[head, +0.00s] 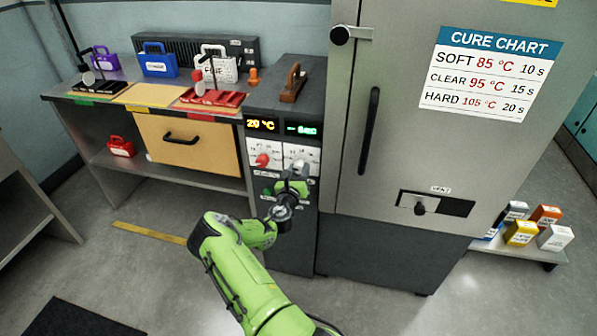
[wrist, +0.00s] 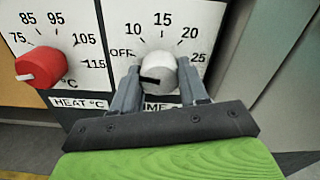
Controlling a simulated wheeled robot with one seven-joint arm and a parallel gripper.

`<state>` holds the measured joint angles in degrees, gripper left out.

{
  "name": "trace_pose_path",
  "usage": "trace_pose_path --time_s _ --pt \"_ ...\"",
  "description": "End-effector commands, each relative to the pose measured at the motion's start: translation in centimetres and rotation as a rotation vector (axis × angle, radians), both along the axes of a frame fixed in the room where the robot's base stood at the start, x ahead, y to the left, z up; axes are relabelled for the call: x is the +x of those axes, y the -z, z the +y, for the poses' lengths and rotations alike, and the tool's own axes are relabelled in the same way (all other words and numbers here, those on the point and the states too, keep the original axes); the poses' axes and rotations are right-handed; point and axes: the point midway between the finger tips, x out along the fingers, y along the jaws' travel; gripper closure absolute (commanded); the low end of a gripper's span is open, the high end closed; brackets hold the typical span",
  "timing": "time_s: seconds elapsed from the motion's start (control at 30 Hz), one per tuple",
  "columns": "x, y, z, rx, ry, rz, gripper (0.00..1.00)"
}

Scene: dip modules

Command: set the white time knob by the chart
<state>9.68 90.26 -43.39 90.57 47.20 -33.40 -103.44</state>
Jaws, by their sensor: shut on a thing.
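The white time knob (wrist: 160,70) sits on a white dial panel marked OFF, 10, 15, 20 and 25. Its black mark points left and slightly down, on the OFF side. My gripper (wrist: 161,80) has one finger on each side of the knob, shut on it. In the head view my gripper (head: 293,186) is at the right-hand dial and hides part of it. The cure chart (head: 490,73) on the grey cabinet reads SOFT 85 °C 10 s, CLEAR 95 °C 15 s, HARD 105 °C 20 s.
The red heat knob (wrist: 40,68) is left of the white one, its pale mark pointing left. Above the dials an amber display (head: 262,125) reads 20 °C; a green display (head: 301,130) appears to show dashes and sec. The cabinet door handle (head: 369,130) stands to the right.

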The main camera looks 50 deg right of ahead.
Motion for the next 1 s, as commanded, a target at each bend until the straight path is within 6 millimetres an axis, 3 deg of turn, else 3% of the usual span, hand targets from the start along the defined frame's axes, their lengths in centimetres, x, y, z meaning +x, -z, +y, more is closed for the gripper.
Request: trace_pose_path --time_s 1.0 --pt "0.04 0.47 0.12 0.256 0.002 -0.571 0.87"
